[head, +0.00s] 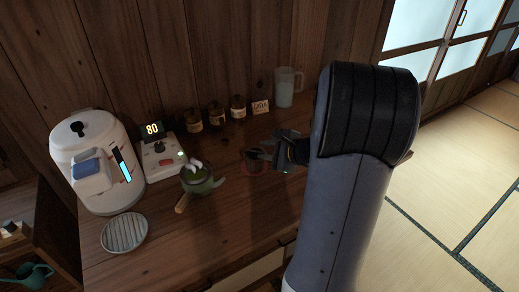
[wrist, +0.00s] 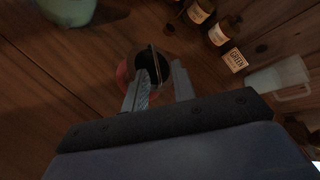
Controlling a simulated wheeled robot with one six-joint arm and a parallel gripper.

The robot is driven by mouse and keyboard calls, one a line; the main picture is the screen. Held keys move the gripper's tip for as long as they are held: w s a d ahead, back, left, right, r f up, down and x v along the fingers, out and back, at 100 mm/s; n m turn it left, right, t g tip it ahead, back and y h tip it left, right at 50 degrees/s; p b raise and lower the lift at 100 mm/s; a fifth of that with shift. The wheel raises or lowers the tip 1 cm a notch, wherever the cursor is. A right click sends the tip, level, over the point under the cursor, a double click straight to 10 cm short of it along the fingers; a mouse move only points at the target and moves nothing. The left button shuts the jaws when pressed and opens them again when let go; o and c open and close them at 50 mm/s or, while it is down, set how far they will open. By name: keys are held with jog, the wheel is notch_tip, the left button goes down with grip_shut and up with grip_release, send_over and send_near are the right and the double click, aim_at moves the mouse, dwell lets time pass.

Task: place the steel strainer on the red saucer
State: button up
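The red saucer (head: 254,170) lies on the wooden counter, left of my gripper in the head view; part of its red edge shows in the wrist view (wrist: 122,76). A dark, round, rimmed thing, which looks like the steel strainer (wrist: 150,62), is over the saucer and hides most of it. It also shows as a dark shape in the head view (head: 256,153). My gripper (wrist: 160,76) reaches it with its two fingers apart, the near part of the rim between them. A gap shows between the fingers. Whether the strainer touches the saucer is hidden.
A green bowl (head: 203,184) stands left of the saucer. A white scale (head: 163,161) and a white dispenser (head: 96,160) stand farther left, with a ribbed tray (head: 124,232) in front. Brown bottles (head: 216,115), a sign (head: 260,107) and a pitcher (head: 285,90) line the back.

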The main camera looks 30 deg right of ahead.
jog(key=v, duration=0.8)
send_near(249, 149)
jog(key=x, duration=0.5)
jog(key=shift+w, duration=0.1)
jog(key=shift+a, duration=0.1)
dwell(0.4)
